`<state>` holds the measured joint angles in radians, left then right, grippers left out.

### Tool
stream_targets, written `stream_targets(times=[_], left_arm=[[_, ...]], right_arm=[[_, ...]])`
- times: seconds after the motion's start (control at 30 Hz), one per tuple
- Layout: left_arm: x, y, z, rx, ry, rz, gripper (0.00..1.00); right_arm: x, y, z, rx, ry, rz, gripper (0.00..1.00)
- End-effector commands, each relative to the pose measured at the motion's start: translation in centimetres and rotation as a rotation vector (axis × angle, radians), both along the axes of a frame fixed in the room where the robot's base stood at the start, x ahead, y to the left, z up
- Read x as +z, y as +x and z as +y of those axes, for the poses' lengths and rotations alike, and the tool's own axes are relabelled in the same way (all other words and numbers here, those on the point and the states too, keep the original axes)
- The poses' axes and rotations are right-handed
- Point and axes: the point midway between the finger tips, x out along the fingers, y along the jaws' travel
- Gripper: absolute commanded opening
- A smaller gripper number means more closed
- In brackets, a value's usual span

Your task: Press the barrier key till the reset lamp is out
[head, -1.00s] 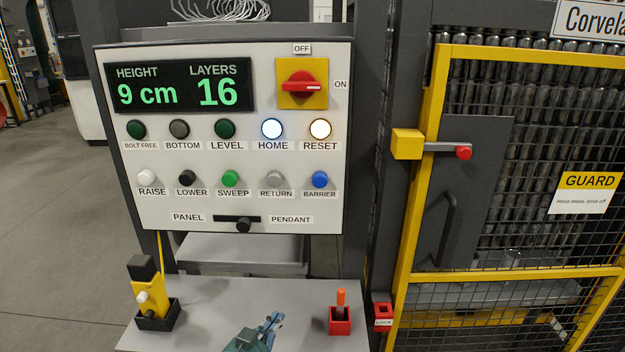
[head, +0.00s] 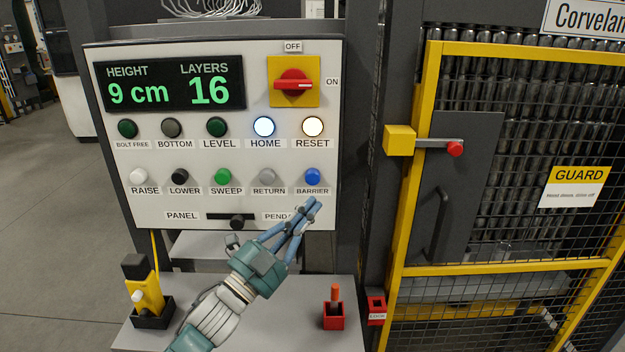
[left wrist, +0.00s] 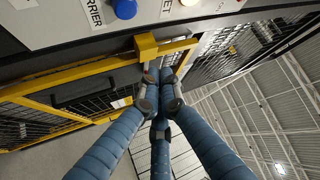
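The blue barrier key (head: 312,176) is on the lower right of the white control panel (head: 110,212). It also shows at the top of the left wrist view (left wrist: 124,9). The reset lamp (head: 313,126) above it glows warm white. My left gripper (head: 312,204) is just below the barrier key in the head view, fingers pointing up and right. In the left wrist view its fingertips (left wrist: 160,92) are drawn together with nothing between them. They appear apart from the key. My right gripper is out of view.
The home lamp (head: 264,126) is also lit. The gray return key (head: 267,177) is left of the barrier key. A yellow pendant (head: 148,293) and a red holder (head: 333,315) stand on the shelf below. A yellow-framed guard door (head: 433,150) is to the right.

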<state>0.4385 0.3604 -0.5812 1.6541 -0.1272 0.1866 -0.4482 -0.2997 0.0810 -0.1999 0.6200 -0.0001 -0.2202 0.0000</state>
Motion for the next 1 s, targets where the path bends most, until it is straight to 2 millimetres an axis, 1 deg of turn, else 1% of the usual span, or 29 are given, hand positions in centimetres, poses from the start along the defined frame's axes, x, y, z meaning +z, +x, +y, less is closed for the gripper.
stream_targets(times=[0.23,0.37,0.8,1.0], left_arm=[[-0.1,0.2,0.0,0.001,-0.001,0.002,0.00],[-0.2,1.0,0.0,0.001,-0.001,0.002,0.00],[-0.4,6.9,0.0,0.001,-0.001,0.002,0.00],[-0.2,8.4,0.1,0.002,-0.001,0.003,0.00]], right_arm=[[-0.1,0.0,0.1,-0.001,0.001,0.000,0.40],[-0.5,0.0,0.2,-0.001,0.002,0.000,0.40],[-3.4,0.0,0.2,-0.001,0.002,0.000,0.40],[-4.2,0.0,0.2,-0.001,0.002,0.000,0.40]])
